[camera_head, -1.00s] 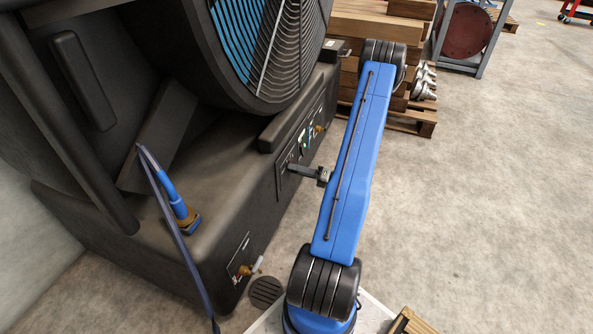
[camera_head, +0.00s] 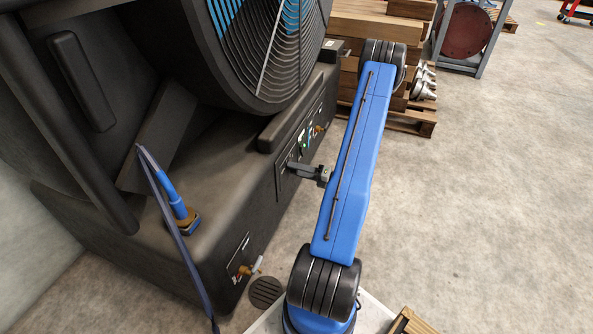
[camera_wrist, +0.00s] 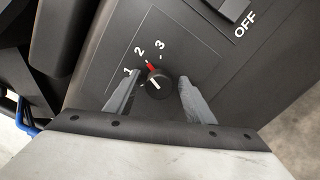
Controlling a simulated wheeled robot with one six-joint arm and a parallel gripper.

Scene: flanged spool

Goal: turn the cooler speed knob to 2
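The cooler (camera_head: 215,185) is a large dark unit with a fan grille on top, at the left of the head view. Its speed knob (camera_wrist: 157,85) is small, round and black, with the numbers 1, 2 and 3 around its upper left. A red mark shows at the knob's upper edge, on the side of the 2. A short white line shows on its face. My gripper (camera_wrist: 157,93) is open, with one finger on each side of the knob and a narrow gap visible on both sides. In the head view my gripper (camera_head: 297,169) is at the control panel; the knob is hidden there.
A switch marked OFF (camera_wrist: 234,8) is above right of the knob. Brass valve fittings (camera_head: 250,268) stick out low on the cooler's side.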

